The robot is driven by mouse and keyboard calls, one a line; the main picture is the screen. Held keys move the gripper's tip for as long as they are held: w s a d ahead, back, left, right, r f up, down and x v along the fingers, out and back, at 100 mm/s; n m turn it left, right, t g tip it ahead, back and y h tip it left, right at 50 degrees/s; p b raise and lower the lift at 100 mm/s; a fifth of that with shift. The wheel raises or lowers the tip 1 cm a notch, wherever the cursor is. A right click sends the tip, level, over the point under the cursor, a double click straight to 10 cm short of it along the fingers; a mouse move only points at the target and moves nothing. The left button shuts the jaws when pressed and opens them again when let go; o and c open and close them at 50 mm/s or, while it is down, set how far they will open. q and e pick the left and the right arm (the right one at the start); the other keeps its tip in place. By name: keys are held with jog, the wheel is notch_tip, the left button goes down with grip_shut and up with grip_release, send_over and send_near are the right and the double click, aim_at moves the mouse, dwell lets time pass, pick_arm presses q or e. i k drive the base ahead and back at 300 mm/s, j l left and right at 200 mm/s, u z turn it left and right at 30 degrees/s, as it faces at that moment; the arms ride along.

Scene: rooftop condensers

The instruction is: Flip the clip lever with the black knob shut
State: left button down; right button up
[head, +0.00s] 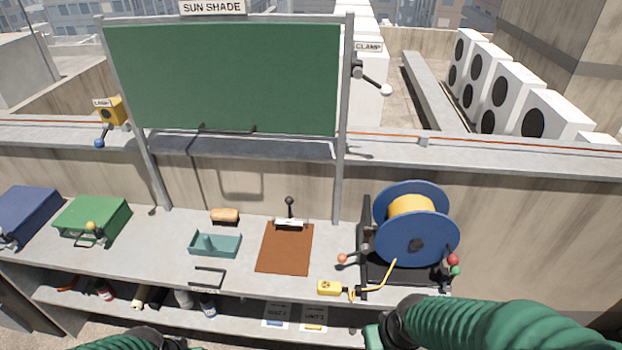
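The clip lever with the black knob (290,201) stands up from the white metal clip (291,223) at the top edge of a brown clipboard (285,252). The clipboard lies on the grey bench in the middle of the head view. The lever points upward, with the knob above the clip. No paper can be made out on the board. My two arms show only at the bottom edge, the right one reaching in further. Neither gripper's fingertips are visible, and both arms are apart from the clipboard.
A teal tray (215,245) and a wooden-backed brush (225,215) lie left of the clipboard. A blue cable reel (433,241) and a yellow connector (329,288) are to its right. A green box (92,217) stands further left. The green sun shade (222,80) rises behind.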

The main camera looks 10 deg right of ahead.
aim_at(289, 200)
jog(key=i+j+z, duration=0.2)
jog(key=i+z, duration=0.15)
jog(key=i+j+z, duration=0.65)
